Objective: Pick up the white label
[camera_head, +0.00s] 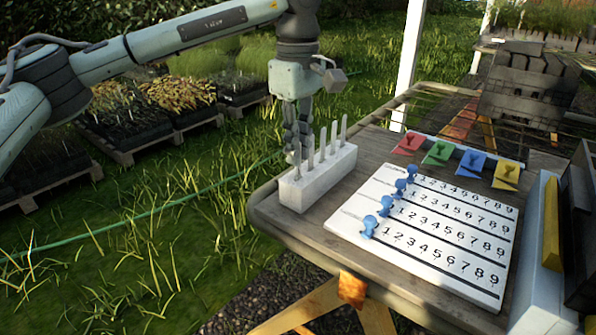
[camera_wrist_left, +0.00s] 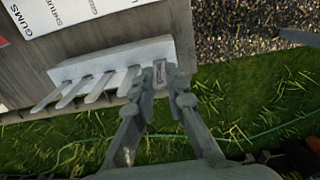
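A white block (camera_head: 318,183) stands on the near left corner of the wooden table and holds several upright white labels (camera_head: 333,137) in a row. My left gripper (camera_head: 297,152) points down over the left end of the block. In the left wrist view, the two fingertips (camera_wrist_left: 166,78) stand apart on either side of the end label (camera_wrist_left: 159,72). A gap seems to show beside it, so it does not look clamped. The other labels (camera_wrist_left: 100,88) slant to the left of the fingers. My right gripper is not in view.
A white numbered board (camera_head: 430,235) with several blue pegs (camera_head: 370,225) lies right of the block. Red, green, blue and yellow cards (camera_head: 438,152) lie behind it. A white box (camera_head: 540,265) stands at the right. Grass and plant trays (camera_head: 125,125) lie left of the table.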

